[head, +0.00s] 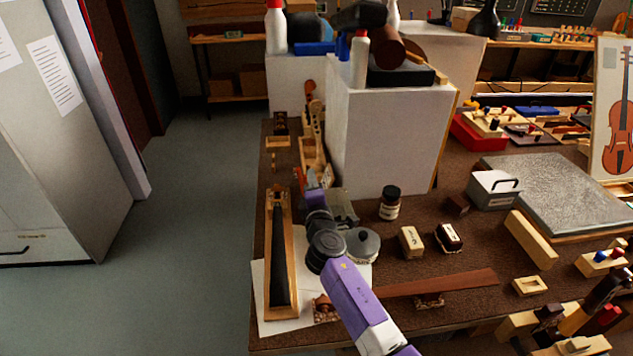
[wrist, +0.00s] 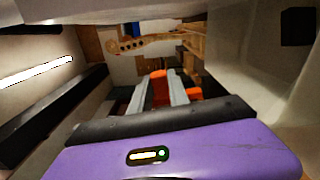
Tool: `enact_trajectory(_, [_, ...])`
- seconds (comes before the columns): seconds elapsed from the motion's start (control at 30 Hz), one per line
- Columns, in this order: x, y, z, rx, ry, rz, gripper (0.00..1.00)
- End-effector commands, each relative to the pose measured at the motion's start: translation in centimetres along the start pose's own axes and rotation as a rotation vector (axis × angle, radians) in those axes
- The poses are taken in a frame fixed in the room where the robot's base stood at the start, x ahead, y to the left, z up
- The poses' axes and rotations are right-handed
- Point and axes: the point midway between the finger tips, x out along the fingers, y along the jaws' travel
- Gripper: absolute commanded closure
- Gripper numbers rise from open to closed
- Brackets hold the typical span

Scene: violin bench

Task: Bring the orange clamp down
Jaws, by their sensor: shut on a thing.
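The orange clamp shows in the wrist view (wrist: 158,88) between the two grey fingers of my gripper (wrist: 162,94). More orange shows just right of the fingers. In the head view my gripper (head: 313,183) is at the left part of the bench, beside the tall white block, with small orange parts of the clamp (head: 299,178) showing next to it. My gripper is shut on the clamp. Most of the clamp is hidden by the fingers and hand, and I cannot tell whether it touches anything below.
A tall white block (head: 385,140) stands close to the right of my gripper, with bottles and tools on top. A wooden tray (head: 310,150) lies beyond. A long wooden case (head: 289,245) lies nearer, on the left. A dark jar (head: 390,203) stands right. Open floor lies left of the bench.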

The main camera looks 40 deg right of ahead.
Motion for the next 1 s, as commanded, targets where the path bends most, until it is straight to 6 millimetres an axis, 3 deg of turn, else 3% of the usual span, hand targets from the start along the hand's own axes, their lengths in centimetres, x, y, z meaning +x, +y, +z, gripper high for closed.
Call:
enact_trajectory(0.53, [-0.1, 0.8, -3.0, -0.524, 0.002, -0.003, 1.0])
enact_trajectory(1.0, [-0.1, 0.3, -5.6, -0.97, 0.004, -0.003, 1.0])
